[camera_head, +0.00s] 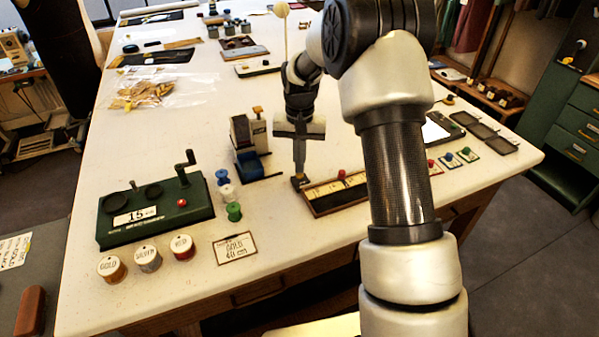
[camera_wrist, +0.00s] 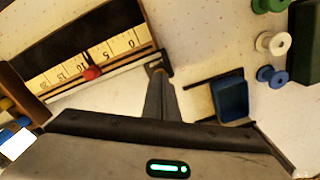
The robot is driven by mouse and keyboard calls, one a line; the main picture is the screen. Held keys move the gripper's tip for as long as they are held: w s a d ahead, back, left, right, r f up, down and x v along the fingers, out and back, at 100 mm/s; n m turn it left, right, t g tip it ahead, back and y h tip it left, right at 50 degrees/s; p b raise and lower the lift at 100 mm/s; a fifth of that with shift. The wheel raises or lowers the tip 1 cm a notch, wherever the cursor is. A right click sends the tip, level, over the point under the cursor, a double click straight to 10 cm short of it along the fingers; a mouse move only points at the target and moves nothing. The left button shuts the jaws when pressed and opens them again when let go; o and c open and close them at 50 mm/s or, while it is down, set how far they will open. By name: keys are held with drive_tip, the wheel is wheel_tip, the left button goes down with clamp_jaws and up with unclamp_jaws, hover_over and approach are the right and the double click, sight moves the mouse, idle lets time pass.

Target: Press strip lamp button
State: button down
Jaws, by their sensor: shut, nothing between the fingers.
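No part is plainly labelled as a strip lamp or its button. My gripper (camera_head: 299,180) points down with its fingers together and empty, at the left end of a long ruler tray (camera_head: 322,208). In the wrist view its fingertips (camera_wrist: 155,72) overlap a small dark end piece by that tray; I cannot tell whether they touch it. The tray has a number scale and a red knob (camera_head: 341,174), also in the wrist view (camera_wrist: 92,73). Small cards at right carry a red button (camera_head: 430,163), a blue button (camera_head: 447,156) and a green button (camera_head: 466,150).
A green crank machine (camera_head: 155,211) with a red button (camera_head: 182,203) stands at left. Spools (camera_head: 149,258) and a "GOLD 40 cm" card (camera_head: 235,248) lie in front. A blue-based device (camera_head: 250,166) stands just left of my gripper. My arm hides part of the table's right side.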

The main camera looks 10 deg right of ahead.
drive_tip(key=shift+r+p, duration=1.55)
drive_tip(key=shift+r, duration=1.1)
drive_tip(key=s+r+n+t, duration=0.2)
drive_tip(key=s+r+t, duration=0.1)
drive_tip(key=s+r, duration=1.4)
drive_tip(key=s+r+n+t, duration=0.1)
drive_tip(key=s+r+t, duration=0.1)
drive_tip(key=s, duration=1.2)
drive_tip(key=shift+r+n+t, duration=0.3)
drive_tip(key=shift+r+n, duration=0.1)
drive_tip(key=shift+r, duration=0.4)
